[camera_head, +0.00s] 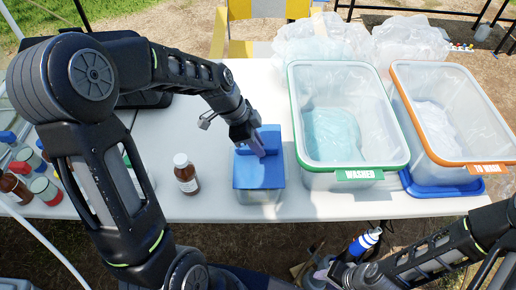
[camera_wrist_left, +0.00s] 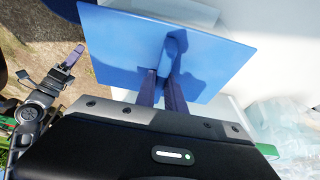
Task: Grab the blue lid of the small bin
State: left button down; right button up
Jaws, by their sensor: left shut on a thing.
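The small bin (camera_head: 258,197) is a pale translucent box near the table's front edge. Its blue lid (camera_head: 258,172) shows over the top of the bin in the head view; I cannot tell whether it rests on the rim. My left gripper (camera_head: 256,150) comes down from above and is shut on the lid's raised handle. In the left wrist view the two purple fingers (camera_wrist_left: 159,86) close on the handle of the blue lid (camera_wrist_left: 215,62). My right gripper (camera_head: 324,273) is low in front of the table, near a blue-and-white bottle (camera_head: 365,242), and its fingers are unclear.
A green-rimmed bin labelled WASHED (camera_head: 398,140) stands right of the small bin, with an orange-rimmed bin (camera_head: 486,110) beyond it. A brown bottle (camera_head: 186,178) with a white cap stands to the left. Several bottles crowd the far left. Bare table lies behind the brown bottle.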

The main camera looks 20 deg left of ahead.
pick_arm(q)
notch_tip(320, 180, up, 8)
jog(key=shift+r+b, duration=0.2)
jog(key=shift+b, duration=0.2)
dwell(0.4)
